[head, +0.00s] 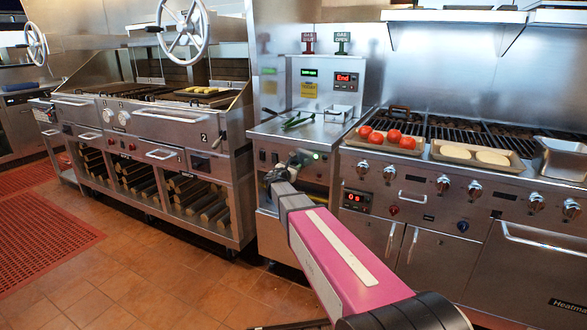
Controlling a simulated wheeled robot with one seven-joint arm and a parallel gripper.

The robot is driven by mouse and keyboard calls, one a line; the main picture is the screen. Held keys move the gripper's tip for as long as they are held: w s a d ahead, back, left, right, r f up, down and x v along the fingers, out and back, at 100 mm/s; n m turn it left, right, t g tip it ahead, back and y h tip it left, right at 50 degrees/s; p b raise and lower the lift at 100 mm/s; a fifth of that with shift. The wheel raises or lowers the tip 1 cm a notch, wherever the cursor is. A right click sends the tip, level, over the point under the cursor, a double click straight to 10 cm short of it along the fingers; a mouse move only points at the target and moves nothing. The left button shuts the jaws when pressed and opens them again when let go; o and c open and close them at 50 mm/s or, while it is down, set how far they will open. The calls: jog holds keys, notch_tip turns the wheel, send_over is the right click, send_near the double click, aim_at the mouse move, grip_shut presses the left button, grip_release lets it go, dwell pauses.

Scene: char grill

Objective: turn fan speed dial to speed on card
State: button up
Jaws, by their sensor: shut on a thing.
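My gripper (300,160) reaches to the front control panel (262,155) of the narrow middle station. It is shut on what looks like a dial on that panel, mostly hidden behind the gripper and wrist. The dial's pointer and markings cannot be made out. A green light (316,156) glows just right of the fingers. A small yellow card (309,90) is fixed to the steel upright panel above the station. Its writing is too small to read. Beside it, a display (345,78) reads "End" in red.
A tray of tomatoes (350,141) and a tray of pale patties (437,156) sit on the right grill's front ledge. Green tongs (298,120) lie on the middle station. A wood-fired grill (218,124) with a handwheel (183,30) stands left.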

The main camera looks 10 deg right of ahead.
dwell(0.3)
jog(key=o, duration=0.9)
jog(key=v, duration=1.1)
jog(key=shift+w+d, duration=0.1)
